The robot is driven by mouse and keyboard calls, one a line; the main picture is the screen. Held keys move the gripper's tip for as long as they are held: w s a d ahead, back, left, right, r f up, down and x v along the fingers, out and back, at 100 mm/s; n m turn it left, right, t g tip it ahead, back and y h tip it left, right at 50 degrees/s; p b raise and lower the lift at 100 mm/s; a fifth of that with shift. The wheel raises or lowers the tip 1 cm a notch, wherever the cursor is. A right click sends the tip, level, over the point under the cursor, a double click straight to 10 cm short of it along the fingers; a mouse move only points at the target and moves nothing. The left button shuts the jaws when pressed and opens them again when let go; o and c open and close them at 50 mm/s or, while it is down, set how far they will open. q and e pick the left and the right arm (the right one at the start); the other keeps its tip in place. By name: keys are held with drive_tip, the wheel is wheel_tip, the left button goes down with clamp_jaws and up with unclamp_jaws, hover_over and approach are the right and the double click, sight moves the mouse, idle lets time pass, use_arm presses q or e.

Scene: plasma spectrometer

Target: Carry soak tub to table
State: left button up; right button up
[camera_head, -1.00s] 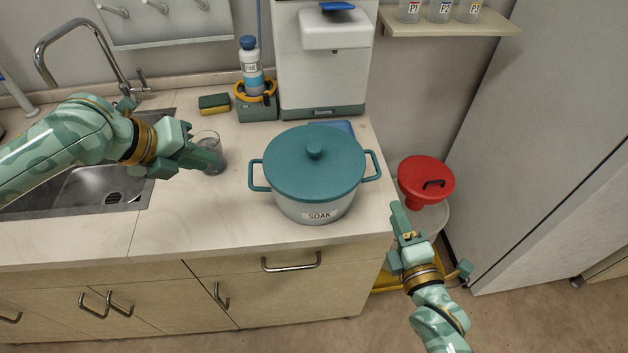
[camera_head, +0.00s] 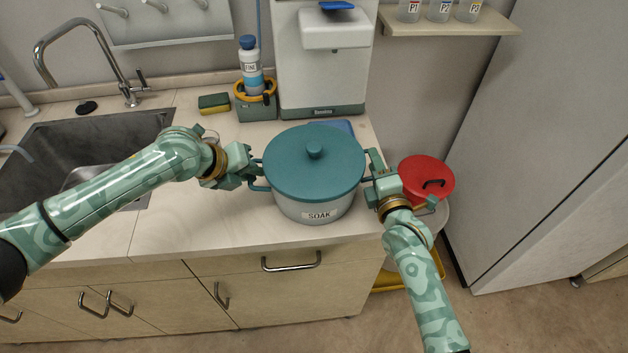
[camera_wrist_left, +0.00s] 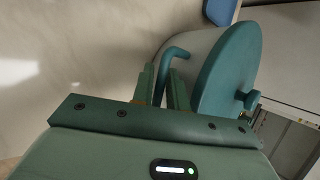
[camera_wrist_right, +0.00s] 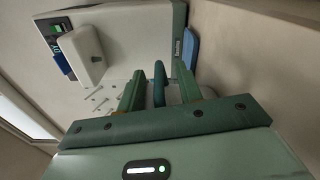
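The soak tub (camera_head: 316,205) is a grey pot with a teal lid (camera_head: 315,160), a round knob and a SOAK label. It stands upright on the counter. My right gripper (camera_head: 374,172) is at the right handle. In the right wrist view its fingers (camera_wrist_right: 160,90) are apart, with the handle (camera_wrist_right: 158,80) between them and gaps on both sides. No table other than the counter is recognisable.
A dispenser machine (camera_head: 325,60) stands behind the tub. A bottle in a caddy (camera_head: 256,106), a sponge (camera_head: 214,102) and a partly hidden glass (camera_head: 211,136) are left of it. The sink (camera_head: 90,135) is further left. A red-lidded bin (camera_head: 424,172) stands right of the counter.

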use_arm(q)
drive_tip(key=shift+c, duration=1.2)
use_arm(e)
drive_tip(key=shift+c, duration=1.2)
use_arm(q)
clamp_jaws()
use_arm(e)
clamp_jaws()
drive_tip(key=shift+f, duration=0.1)
use_arm(q)
drive_tip(key=shift+r, duration=0.1)
